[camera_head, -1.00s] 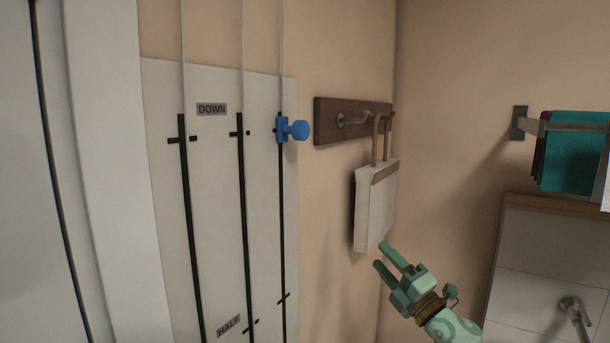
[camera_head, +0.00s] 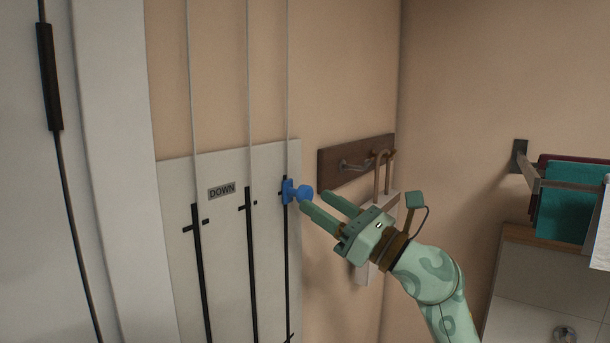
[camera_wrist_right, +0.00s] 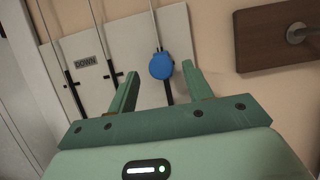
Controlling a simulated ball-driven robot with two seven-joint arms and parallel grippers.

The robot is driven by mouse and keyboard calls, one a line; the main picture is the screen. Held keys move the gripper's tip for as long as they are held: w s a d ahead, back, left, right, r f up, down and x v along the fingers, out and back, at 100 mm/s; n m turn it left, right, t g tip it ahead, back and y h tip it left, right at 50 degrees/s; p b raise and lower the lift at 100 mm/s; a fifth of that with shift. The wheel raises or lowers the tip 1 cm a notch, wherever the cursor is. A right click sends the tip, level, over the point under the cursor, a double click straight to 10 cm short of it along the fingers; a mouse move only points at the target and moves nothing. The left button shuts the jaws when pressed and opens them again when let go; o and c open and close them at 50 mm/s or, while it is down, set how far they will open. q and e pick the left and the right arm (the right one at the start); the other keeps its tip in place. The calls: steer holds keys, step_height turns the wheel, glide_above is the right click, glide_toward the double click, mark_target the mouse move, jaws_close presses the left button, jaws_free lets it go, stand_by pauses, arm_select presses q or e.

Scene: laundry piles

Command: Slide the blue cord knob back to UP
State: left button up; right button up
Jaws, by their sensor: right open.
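The blue cord knob (camera_head: 299,192) sits on the rightmost cord at the top of its black slot, level with the DOWN label (camera_head: 221,191) on the pale board (camera_head: 225,260). My right gripper (camera_head: 318,200) is open, with its fingertips close to the knob's right side. In the right wrist view the blue knob (camera_wrist_right: 162,66) appears between and just beyond the two open fingers (camera_wrist_right: 160,75). I cannot tell whether a finger touches it. No UP label is in view. My left gripper is not in view.
A wooden hook rail (camera_head: 335,163) with a hanging pale bag (camera_head: 361,272) is on the wall behind my right gripper. A rail with teal towels (camera_head: 565,215) is at the far right. Two more black slots stand left of the knob.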

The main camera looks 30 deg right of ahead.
mark_target(309, 196)
steer(key=p+x, duration=0.1)
steer(key=x, duration=0.3)
steer(key=shift+w+a+r, duration=0.1)
steer(key=shift+w+r, duration=0.05)
steer(key=shift+w, duration=0.15)
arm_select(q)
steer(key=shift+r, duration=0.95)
